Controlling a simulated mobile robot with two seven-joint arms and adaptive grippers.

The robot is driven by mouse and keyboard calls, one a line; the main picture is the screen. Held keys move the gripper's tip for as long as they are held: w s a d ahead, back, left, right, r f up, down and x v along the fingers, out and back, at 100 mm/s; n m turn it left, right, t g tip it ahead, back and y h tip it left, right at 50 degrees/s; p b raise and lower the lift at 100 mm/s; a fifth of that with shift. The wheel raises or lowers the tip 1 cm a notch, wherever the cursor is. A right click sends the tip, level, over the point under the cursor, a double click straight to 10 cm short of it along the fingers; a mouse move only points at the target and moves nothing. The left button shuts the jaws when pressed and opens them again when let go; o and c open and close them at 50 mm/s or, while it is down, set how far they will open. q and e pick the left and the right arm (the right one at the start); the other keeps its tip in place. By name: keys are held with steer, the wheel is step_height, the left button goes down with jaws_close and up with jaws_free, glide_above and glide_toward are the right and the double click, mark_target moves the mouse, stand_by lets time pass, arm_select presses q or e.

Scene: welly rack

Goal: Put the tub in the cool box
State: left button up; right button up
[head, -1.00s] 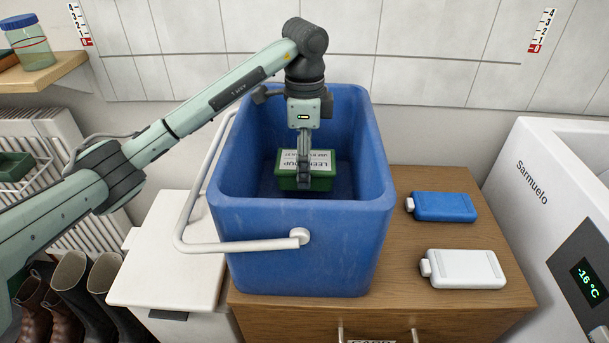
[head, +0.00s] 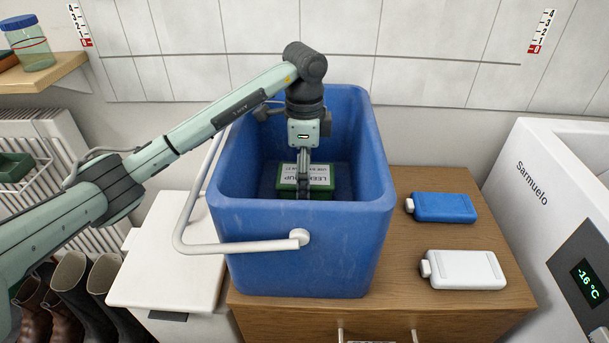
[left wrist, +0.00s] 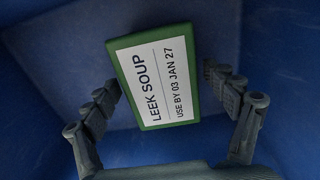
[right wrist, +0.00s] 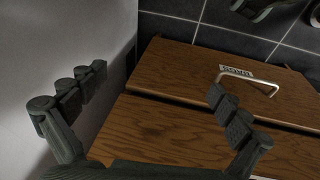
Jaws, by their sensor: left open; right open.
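The tub (head: 322,176) is green with a white label reading leek soup. It is inside the blue cool box (head: 300,250), low down, and appears to rest on its floor. In the left wrist view the tub (left wrist: 155,75) lies label up. My left gripper (head: 303,183) reaches down into the box at the tub. Its open fingers are on either side of the tub, with visible gaps. The near box wall hides the lower part of the tub in the head view. My right gripper (right wrist: 157,80) is open and empty before a wooden drawer front, outside the head view.
The box's white handle (head: 240,246) hangs over its front left. A blue ice pack (head: 445,207) and a white one (head: 468,270) lie on the wooden cabinet top (head: 400,310). A white freezer (head: 540,190) stands at right. Boots (head: 80,290) stand at lower left.

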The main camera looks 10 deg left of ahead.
arm_select(q)
step_height(320, 180, up, 12)
steer(key=shift+r+p, duration=0.2)
steer(key=shift+p, duration=0.25)
arm_select(e)
steer(key=shift+s+f, duration=0.2)
steer(key=shift+f, duration=0.85)
